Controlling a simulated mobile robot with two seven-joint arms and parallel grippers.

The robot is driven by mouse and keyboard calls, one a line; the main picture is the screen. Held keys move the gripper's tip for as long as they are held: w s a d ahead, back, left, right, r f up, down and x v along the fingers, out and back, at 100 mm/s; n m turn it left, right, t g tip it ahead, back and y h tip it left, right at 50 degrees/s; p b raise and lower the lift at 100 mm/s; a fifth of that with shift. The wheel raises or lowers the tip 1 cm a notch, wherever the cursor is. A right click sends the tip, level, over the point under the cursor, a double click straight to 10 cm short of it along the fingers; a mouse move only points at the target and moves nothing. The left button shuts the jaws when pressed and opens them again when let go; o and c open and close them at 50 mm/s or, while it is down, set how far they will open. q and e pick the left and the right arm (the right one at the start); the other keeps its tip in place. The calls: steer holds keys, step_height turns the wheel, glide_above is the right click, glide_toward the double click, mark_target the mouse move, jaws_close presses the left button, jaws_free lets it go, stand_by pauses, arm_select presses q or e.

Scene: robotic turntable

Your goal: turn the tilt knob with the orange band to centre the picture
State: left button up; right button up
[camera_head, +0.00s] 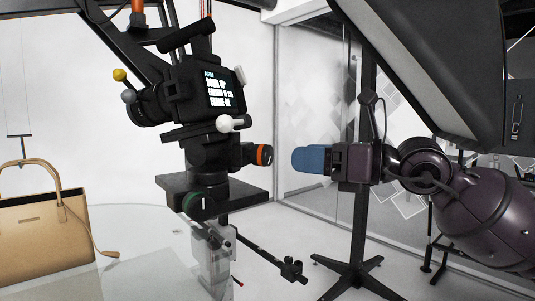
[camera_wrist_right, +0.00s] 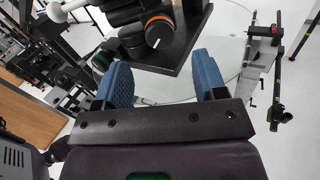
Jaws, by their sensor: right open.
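The tilt knob with the orange band (camera_head: 264,154) sticks out to the right of the black camera head, below the camera (camera_head: 190,92). In the right wrist view the knob (camera_wrist_right: 158,32) shows its dark end face with a white mark, ringed in orange. My right gripper (camera_head: 297,160) is a short gap to the right of the knob, with its blue fingers pointing at it. In the wrist view the fingers (camera_wrist_right: 162,64) are apart and empty, with the knob ahead, roughly between their lines. The camera's lit screen carries white text, too small to read surely. My left gripper is out of view.
A dark flat plate (camera_head: 243,190) lies under the head, close below the knob. A green-banded knob (camera_head: 194,202) sits lower at the front. A white-tipped handle (camera_head: 229,123) is just above. A tan handbag (camera_head: 40,235) stands at left on the glass turntable.

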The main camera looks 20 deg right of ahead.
mark_target(271, 155)
steer(key=shift+x, duration=3.9)
steer(key=shift+c, duration=0.3)
steer(key=c, duration=0.9)
steer(key=shift+o, duration=0.2)
steer(key=shift+n, duration=0.3)
